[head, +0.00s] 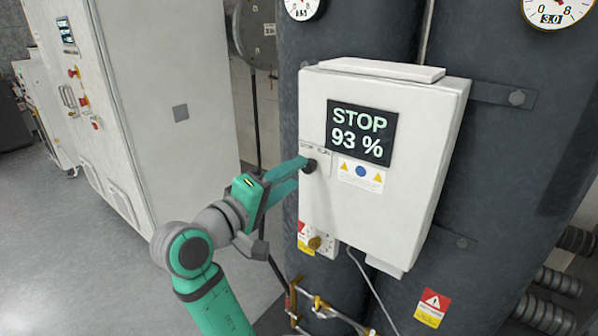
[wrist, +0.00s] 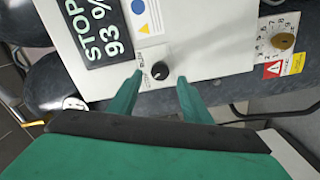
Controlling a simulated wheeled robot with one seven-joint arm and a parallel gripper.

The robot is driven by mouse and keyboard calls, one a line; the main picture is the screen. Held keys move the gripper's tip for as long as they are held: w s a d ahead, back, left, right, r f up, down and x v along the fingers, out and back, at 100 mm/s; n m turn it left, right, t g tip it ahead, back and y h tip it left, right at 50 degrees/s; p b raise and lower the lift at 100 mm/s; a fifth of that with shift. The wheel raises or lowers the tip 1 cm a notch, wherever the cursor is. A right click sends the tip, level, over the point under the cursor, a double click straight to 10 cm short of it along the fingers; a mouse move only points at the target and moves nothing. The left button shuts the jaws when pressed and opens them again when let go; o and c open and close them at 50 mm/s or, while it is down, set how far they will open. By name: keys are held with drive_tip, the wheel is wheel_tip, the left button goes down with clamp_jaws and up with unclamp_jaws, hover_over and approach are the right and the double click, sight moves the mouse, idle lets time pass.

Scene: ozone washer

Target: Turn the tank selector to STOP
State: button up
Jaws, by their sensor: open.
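The tank selector is a small black knob (wrist: 159,71) on the front of a white control box (head: 420,130). In the head view the knob (head: 310,166) is at the box's left side, partly covered by my gripper's fingers. Its plate carries small lettering, too small to read fully. The display (head: 361,133) above it reads "STOP 93 %". My gripper (head: 300,168) is at the knob, and in the wrist view its green fingers (wrist: 158,88) are spread, one on each side of it. A gap shows between the fingertips and the knob there; I cannot tell whether they touch.
A brass-coloured knob (head: 315,243) sits lower on the box. Dark tanks (head: 510,150) stand behind it, with gauges (head: 557,12) above. Brass valves and pipes (head: 318,305) lie below. A white cabinet (head: 170,90) stands at left, with open floor (head: 70,240) before it.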

drive_tip(key=v, duration=0.7)
